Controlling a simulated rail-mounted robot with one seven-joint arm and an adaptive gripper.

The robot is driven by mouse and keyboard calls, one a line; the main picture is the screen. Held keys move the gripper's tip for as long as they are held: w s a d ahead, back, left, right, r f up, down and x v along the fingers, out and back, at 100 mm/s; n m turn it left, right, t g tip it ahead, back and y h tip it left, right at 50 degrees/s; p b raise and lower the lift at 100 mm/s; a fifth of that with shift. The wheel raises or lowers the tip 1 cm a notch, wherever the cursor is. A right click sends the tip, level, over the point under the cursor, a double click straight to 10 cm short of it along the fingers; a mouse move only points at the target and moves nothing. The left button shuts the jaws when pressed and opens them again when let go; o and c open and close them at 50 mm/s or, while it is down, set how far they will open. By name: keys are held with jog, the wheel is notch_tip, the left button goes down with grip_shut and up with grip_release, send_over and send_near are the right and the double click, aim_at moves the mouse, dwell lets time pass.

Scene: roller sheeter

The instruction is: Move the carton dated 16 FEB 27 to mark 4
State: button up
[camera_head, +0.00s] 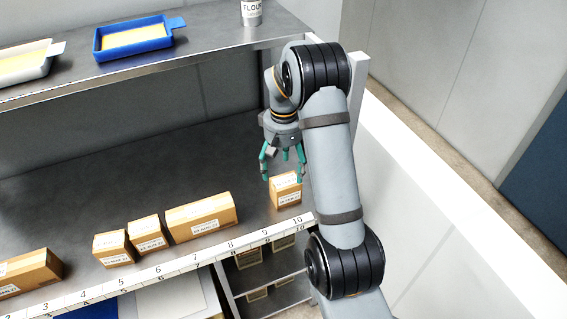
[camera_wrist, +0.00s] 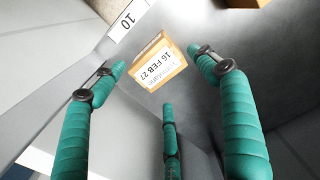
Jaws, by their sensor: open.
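The carton dated 16 FEB 27 (camera_wrist: 157,65) is a small tan box with a white label, readable in the wrist view. In the head view this carton (camera_head: 287,190) stands on the lower shelf behind mark 10, at the right end. My gripper (camera_head: 282,167) is open and hangs just above the carton, with its green fingers spread. In the wrist view the carton shows between and beyond the fingertips, with no clear contact. Mark 4 (camera_head: 84,295) is on the white numbered strip along the shelf's front edge, toward the left.
A long carton (camera_head: 202,216), two small cartons (camera_head: 146,233) (camera_head: 112,249) and a left-end carton (camera_head: 25,274) stand along the strip. Bare shelf shows between the left-end carton and the nearest small one, around mark 4. The upper shelf holds a blue tray (camera_head: 137,38) and a flour tin (camera_head: 251,13).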

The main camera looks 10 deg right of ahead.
aim_at(283, 182)
jog(key=shift+r, duration=1.3)
jog(key=shift+f, duration=0.15)
notch_tip(283, 182, down, 12)
jog(key=shift+f+p, duration=0.1)
jog(key=shift+p, duration=0.6)
notch_tip(283, 182, up, 3)
jog(key=shift+r+b, duration=0.1)
jog(key=shift+b, duration=0.35)
jog(key=shift+w+r, duration=0.1)
jog(key=shift+r, duration=0.3)
